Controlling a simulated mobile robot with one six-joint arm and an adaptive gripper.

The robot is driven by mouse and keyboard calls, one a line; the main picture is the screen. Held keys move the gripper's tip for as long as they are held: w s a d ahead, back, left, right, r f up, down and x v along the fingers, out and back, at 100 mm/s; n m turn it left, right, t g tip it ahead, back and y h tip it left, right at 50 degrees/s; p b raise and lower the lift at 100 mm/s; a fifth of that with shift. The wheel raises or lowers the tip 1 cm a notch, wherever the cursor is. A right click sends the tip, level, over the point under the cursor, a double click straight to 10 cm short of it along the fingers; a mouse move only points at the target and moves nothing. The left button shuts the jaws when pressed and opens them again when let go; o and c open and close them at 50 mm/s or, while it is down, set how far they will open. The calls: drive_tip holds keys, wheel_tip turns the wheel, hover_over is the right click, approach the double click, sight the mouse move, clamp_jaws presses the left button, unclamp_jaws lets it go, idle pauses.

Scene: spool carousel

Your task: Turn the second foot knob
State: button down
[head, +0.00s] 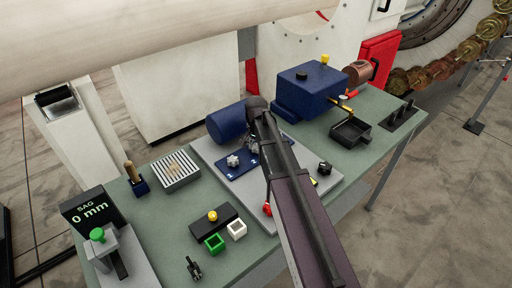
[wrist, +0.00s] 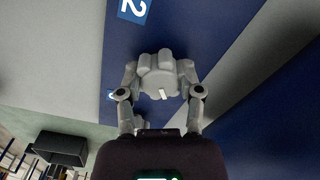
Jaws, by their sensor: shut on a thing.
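The second foot knob (wrist: 158,78) is a grey lobed knob with a white mark on its face, in the middle of the wrist view. It sits on a blue strip (wrist: 150,32) beside a label reading 2 (wrist: 133,8). My gripper (wrist: 159,82) has one finger on each side of the knob and is shut on it. In the head view the blue plate (head: 238,169) carries a grey lobed knob (head: 232,160) at its left. My arm hides part of the plate's right side, and the gripped knob is hard to make out there.
A black knob (head: 324,168) is right of my arm. A ribbed tray (head: 176,171) and a sag display (head: 90,211) are at left.

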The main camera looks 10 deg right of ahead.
drive_tip(key=n, duration=0.5)
drive_tip(key=shift+n, duration=0.3)
drive_tip(key=n, duration=1)
drive_tip(key=shift+n, duration=0.4)
drive_tip(key=n, duration=0.5)
drive_tip(key=shift+c, duration=1.3)
unclamp_jaws()
drive_tip(key=shift+m, duration=0.3)
